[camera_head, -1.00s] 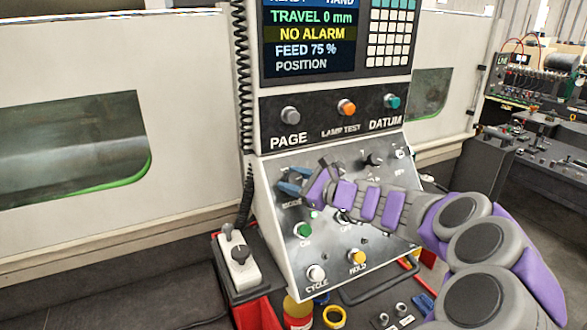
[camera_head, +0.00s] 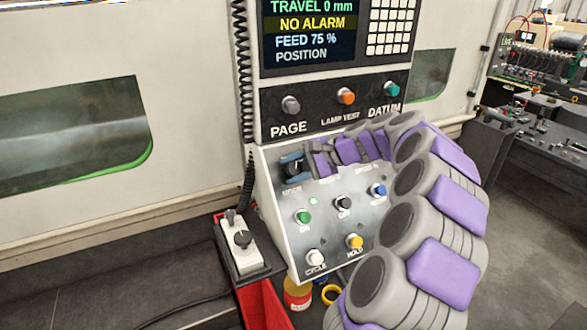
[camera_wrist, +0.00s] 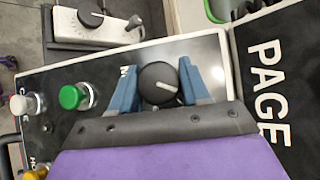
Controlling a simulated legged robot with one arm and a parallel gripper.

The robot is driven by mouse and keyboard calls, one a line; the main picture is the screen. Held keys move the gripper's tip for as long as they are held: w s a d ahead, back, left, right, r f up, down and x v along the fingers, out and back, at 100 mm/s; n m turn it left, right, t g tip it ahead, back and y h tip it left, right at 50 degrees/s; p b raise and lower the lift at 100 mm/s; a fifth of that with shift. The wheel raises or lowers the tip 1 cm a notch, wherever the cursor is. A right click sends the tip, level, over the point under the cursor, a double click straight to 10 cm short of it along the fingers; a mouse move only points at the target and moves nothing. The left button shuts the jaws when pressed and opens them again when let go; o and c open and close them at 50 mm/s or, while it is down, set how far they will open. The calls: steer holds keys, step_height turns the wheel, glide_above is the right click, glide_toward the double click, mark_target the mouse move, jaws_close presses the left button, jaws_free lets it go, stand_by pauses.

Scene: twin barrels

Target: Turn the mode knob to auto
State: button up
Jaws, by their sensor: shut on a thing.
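The mode knob (camera_wrist: 158,84) is black and round with a white pointer line. In the wrist view it sits between the two blue fingers of my gripper (camera_wrist: 157,70), which is shut on it. Its pointer slants toward the lower right of that view. In the head view my gripper (camera_head: 293,168) is at the upper left of the sloped control panel (camera_head: 325,240), above the partly legible mode label. The knob shows only as a dark patch there, and its position marks cannot be read.
Green (camera_head: 303,217), black (camera_head: 343,203), blue (camera_head: 378,190), white (camera_head: 315,258) and yellow (camera_head: 354,241) buttons share the panel. PAGE (camera_head: 291,105), orange lamp-test (camera_head: 346,97) and DATUM (camera_head: 392,90) buttons sit above. A white switch box (camera_head: 240,245) stands left of the panel.

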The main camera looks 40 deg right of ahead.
steer(key=n+g+h+b, duration=0.1)
steer(key=n+g, duration=0.2)
steer(key=n, duration=0.1)
steer(key=shift+n, duration=0.3)
stand_by(0.4)
steer(key=o, duration=1)
steer(key=shift+d+r, duration=0.1)
steer(key=p+v, duration=0.7)
steer(key=v, duration=1)
steer(key=shift+w+r, duration=0.15)
steer(key=shift+r, duration=0.05)
